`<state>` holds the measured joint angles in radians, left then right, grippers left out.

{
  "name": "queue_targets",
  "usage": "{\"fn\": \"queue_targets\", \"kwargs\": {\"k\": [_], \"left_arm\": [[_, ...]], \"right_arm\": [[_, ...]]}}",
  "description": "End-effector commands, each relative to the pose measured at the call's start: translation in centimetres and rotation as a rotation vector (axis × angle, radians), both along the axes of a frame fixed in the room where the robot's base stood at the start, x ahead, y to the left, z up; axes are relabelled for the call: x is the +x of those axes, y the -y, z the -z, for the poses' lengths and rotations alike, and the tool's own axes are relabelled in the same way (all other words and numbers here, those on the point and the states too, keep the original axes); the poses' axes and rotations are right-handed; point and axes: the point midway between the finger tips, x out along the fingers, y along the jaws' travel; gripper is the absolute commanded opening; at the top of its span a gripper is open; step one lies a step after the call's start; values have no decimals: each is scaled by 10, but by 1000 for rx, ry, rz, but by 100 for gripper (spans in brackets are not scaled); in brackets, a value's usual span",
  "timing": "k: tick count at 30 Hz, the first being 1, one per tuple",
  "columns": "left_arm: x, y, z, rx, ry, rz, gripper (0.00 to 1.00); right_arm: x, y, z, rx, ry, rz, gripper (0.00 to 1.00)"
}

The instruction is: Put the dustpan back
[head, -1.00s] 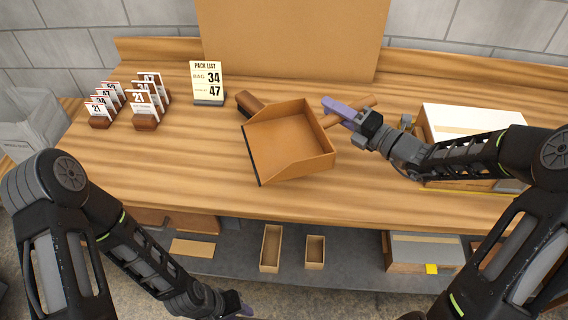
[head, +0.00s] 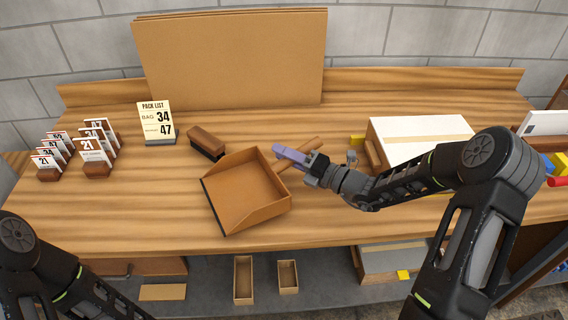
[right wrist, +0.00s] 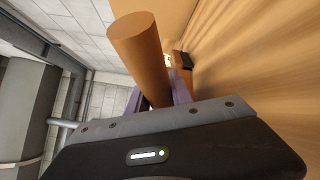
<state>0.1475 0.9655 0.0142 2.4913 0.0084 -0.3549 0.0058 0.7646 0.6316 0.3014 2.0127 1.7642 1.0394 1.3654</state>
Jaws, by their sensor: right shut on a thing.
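The tan dustpan (head: 247,190) is over the middle of the wooden bench, its dark-edged lip toward the lower left and its round handle (head: 308,147) toward the upper right. My right gripper (head: 288,155) has its purple fingers shut on the handle. In the right wrist view the handle (right wrist: 140,50) sticks up between the purple fingers. I cannot tell whether the pan touches the bench. My left gripper is out of the head view; only its arm shows at lower left.
A brown brush (head: 207,142) lies just behind the pan. A pack list card (head: 156,122), several number cards (head: 95,150) and a large cardboard panel (head: 230,60) stand to the left and back. A white-topped box (head: 420,138) is at right. Trays (head: 243,280) sit on the shelf below.

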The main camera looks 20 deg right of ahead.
Motion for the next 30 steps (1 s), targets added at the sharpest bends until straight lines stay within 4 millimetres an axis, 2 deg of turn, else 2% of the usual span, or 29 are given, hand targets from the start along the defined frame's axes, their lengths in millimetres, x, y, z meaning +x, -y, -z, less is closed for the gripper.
{"fn": "queue_targets", "kwargs": {"k": [7,19,20,27,30], "left_arm": [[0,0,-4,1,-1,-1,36],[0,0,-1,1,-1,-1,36],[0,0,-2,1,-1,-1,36],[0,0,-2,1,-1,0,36],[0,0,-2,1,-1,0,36]], "right_arm": [[0,-1,33,2,-2,0,0],[0,0,39,1,-1,0,0],[0,0,40,0,-1,0,27],[0,0,39,0,-1,0,47],[0,0,39,0,-1,0,48]]}}
